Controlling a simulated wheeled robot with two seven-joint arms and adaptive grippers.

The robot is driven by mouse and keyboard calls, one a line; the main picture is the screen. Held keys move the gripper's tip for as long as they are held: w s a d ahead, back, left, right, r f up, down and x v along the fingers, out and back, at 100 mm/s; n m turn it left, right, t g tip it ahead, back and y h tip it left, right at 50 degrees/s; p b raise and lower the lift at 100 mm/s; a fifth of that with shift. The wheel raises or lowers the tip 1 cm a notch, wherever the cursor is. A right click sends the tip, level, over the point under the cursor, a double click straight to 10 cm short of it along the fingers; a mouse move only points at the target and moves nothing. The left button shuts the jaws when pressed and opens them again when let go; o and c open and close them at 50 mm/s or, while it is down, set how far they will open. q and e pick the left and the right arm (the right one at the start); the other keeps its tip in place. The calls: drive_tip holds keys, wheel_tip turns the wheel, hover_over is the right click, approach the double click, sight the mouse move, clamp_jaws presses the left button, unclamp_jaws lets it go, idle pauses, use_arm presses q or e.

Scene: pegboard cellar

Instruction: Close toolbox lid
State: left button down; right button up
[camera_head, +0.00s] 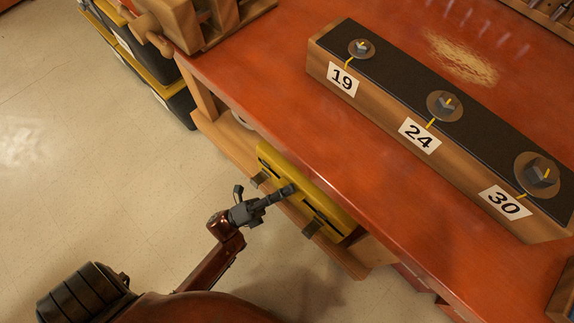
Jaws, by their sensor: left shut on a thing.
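The yellow toolbox (338,212) sits on a wooden ledge below the front edge of the red bench top. I see its yellow lid side from above, with a dark latch (312,228) near each end. The bench edge hides part of the box, so I cannot tell how far the lid stands open. My left gripper (284,192) reaches in from the lower left and is shut at the middle of the toolbox's front, at the lid. The fingertips cover the exact grip point. My right gripper is not in view.
The red bench top (270,88) overhangs just beyond the toolbox. On it lies a long block (385,118) with bolts marked 19, 24 and 30. A wooden vise (185,22) is at the upper left, above black-and-yellow cases (172,88). The pale floor at left is clear.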

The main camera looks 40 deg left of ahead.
use_arm(q)
drive_tip(key=shift+s+f+m+t, duration=0.15)
drive_tip(key=shift+f+m+t, duration=0.15)
drive_tip(key=shift+f+t, duration=0.1)
drive_tip(key=shift+a+f, duration=0.1)
drive_tip(key=shift+f, duration=0.15)
drive_tip(key=c, duration=1.8)
unclamp_jaws()
drive_tip(key=shift+f, duration=0.1)
drive_tip(key=shift+o, duration=0.2)
drive_tip(key=shift+s, duration=0.1)
drive_tip(key=shift+a, duration=0.1)
drive_tip(key=s+a+f+h, duration=0.1)
drive_tip(key=s+a+f, duration=0.2)
drive_tip(key=s, duration=0.2)
drive_tip(key=shift+s+a+f, duration=0.15)
drive_tip(key=shift+a+f, duration=0.15)
drive_tip(key=shift+a, duration=0.1)
